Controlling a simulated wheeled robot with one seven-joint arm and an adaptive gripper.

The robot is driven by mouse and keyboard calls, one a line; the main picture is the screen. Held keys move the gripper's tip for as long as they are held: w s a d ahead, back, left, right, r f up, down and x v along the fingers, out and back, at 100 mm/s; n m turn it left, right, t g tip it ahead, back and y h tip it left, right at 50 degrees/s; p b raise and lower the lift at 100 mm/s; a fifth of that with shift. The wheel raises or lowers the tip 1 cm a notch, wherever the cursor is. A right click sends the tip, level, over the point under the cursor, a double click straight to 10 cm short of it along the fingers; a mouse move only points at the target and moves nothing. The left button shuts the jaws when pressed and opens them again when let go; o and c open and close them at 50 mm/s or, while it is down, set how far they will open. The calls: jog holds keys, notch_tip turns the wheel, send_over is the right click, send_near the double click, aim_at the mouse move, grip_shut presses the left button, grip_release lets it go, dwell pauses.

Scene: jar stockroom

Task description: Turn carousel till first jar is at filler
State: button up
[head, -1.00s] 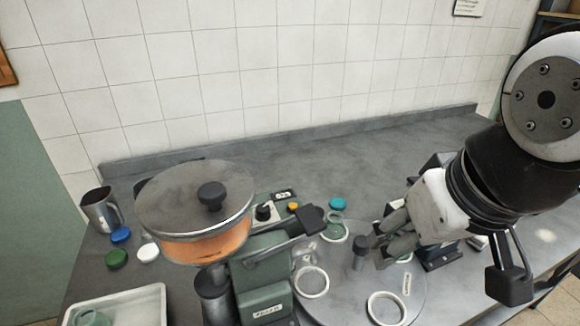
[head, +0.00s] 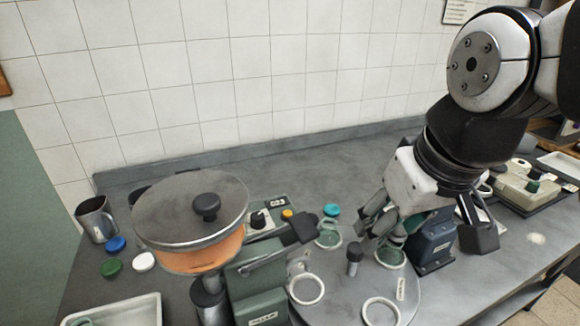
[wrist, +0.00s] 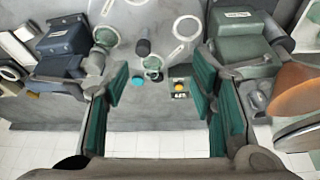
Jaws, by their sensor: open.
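The carousel (head: 335,306) is a grey disc on the bench, with a dark upright knob (head: 354,262) near its middle. White-rimmed jars stand around it: one at the front left (head: 306,288), one at the front right (head: 381,311), one at the back (head: 329,235) and one partly behind my gripper (head: 390,256). The filler (head: 255,285) is a green machine with a copper-coloured hopper (head: 200,258) at the carousel's left. My gripper (head: 372,232) is open and empty above the carousel's back right. The wrist view shows its spread fingers (wrist: 160,82), with the knob (wrist: 143,47) beyond them.
A dark blue machine (head: 434,238) stands right of the carousel. A control box with a yellow button (head: 287,214) and a teal lid (head: 332,210) lie behind it. Loose lids, a metal jug (head: 97,219) and a white tray (head: 125,315) are at left.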

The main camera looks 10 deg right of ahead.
jog(key=w+d+f+n+g+p, duration=0.1)
jog(key=w+n+g+p, duration=0.1)
jog(key=w, duration=0.5)
jog(key=n+g+p, duration=0.2)
send_near(356, 247)
notch_tip(356, 247, down, 10)
jog(key=shift+r, duration=0.15)
jog(key=shift+c, duration=0.2)
grip_shut()
